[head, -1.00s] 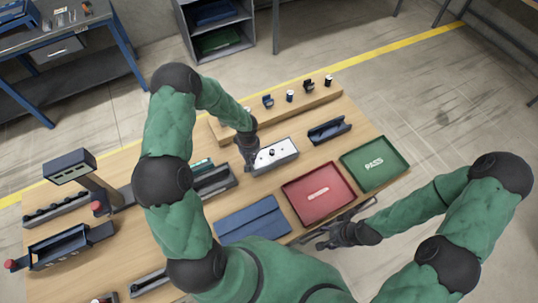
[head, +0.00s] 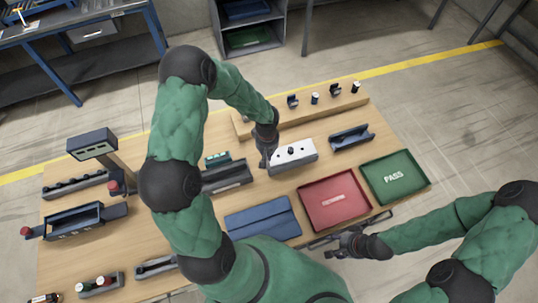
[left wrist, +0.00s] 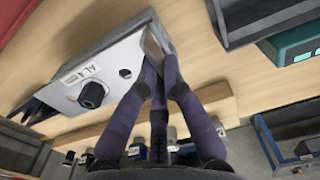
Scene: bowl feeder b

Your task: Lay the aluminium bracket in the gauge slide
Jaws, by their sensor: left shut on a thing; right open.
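My left gripper (head: 267,157) points down at the left end of a grey block with a pale top (head: 300,153), a black knob and holes. In the left wrist view that block (left wrist: 120,58) has a label starting "AL". The left fingers (left wrist: 162,72) are closed on a thin silvery piece (left wrist: 157,42), seemingly the aluminium bracket, at the block's end. The fingers hide much of it, and I cannot tell whether it touches or rests in the block. My right gripper (head: 345,247) is open and empty beyond the table's front edge.
A dark slotted fixture (head: 228,177) with a teal box (head: 217,157) stands left of the block. A dark holder (head: 351,137), red tray (head: 334,201), green PASS tray (head: 420,180) and blue mat (head: 262,219) surround it. A wooden rail (head: 310,115) carries several small parts behind.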

